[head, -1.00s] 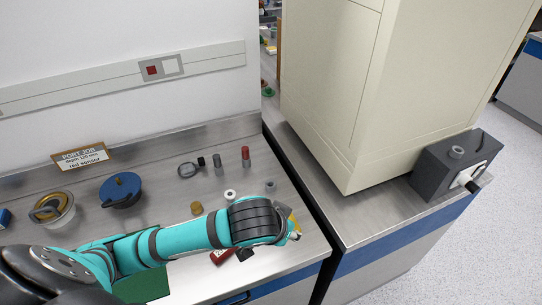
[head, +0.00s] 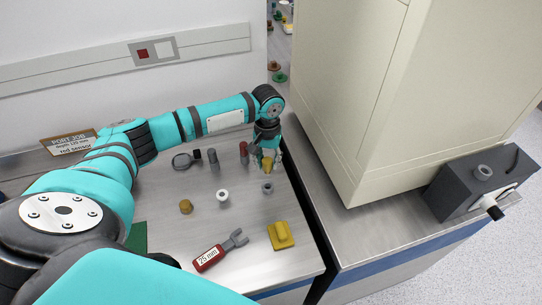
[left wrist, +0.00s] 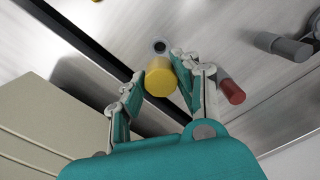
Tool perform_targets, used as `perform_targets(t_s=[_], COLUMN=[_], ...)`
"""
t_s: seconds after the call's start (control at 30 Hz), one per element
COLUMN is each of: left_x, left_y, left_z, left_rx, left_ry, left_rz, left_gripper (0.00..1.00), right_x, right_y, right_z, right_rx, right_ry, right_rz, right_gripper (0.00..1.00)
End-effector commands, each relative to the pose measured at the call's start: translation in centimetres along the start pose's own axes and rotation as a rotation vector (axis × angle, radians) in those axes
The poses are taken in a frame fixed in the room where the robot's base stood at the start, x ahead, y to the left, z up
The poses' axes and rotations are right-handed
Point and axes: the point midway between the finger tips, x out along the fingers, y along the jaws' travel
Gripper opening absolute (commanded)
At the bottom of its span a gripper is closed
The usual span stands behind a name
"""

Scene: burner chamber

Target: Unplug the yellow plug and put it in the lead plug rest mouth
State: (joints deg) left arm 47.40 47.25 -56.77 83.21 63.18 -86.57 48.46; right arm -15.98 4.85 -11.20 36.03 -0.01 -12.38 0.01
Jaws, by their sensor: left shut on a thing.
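The yellow plug (head: 267,162), a short cylinder, is between the fingertips of my left gripper (head: 267,157) near the bench's back right corner. In the left wrist view the plug (left wrist: 160,78) shows its round end, and my left gripper (left wrist: 158,88) is shut on it. A small grey ring (head: 267,187) with a dark opening stands on the bench in front of the gripper; I cannot tell for sure whether it is the lead plug rest mouth. My right gripper is not in view.
A red-topped cylinder (head: 244,152) and a grey one (head: 213,160) stand left of the gripper. A white ring (head: 222,197), brass knob (head: 186,206), red-handled tool (head: 220,250) and yellow block (head: 281,235) are nearer. A tall beige cabinet (head: 350,90) stands right, beside a dark box (head: 470,185).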

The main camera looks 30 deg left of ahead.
Motion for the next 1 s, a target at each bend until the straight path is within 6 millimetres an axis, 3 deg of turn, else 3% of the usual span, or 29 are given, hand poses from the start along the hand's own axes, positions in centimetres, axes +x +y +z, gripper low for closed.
perform_targets(t_s=[0.03, 0.1, 0.23, 0.33, 0.5, 0.6, 0.73, 1.0], left_x=[0.0, 0.0, -0.2, 0.0, 1.2, 2.1, 3.4, 5.3], left_y=[0.0, 0.0, 0.1, 0.1, 0.1, 0.1, 0.1, 0.1], left_z=[0.0, 0.0, 0.0, 0.0, 0.0, 0.0, 0.0, 0.0], left_rx=[0.0, 0.0, 0.009, 0.017, 0.018, 0.018, 0.018, 0.017], left_ry=[0.0, 0.001, 0.001, 0.0, -0.001, -0.001, -0.001, 0.0], left_rz=[0.0, 0.0, -0.004, -0.009, -0.009, -0.01, -0.009, -0.01], left_gripper=[0.0, 0.0, 0.0, 0.0, 0.0, 0.0, 0.0, 0.0], right_x=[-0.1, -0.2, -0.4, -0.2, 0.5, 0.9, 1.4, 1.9], right_y=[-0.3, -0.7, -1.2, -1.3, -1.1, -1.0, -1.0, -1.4], right_z=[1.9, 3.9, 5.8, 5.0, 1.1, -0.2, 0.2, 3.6], right_rx=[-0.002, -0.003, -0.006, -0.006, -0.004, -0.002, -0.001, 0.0], right_ry=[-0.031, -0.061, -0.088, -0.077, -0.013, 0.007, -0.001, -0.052], right_rz=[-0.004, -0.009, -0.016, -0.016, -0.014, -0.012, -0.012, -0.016], right_gripper=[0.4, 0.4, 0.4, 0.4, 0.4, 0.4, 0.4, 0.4])
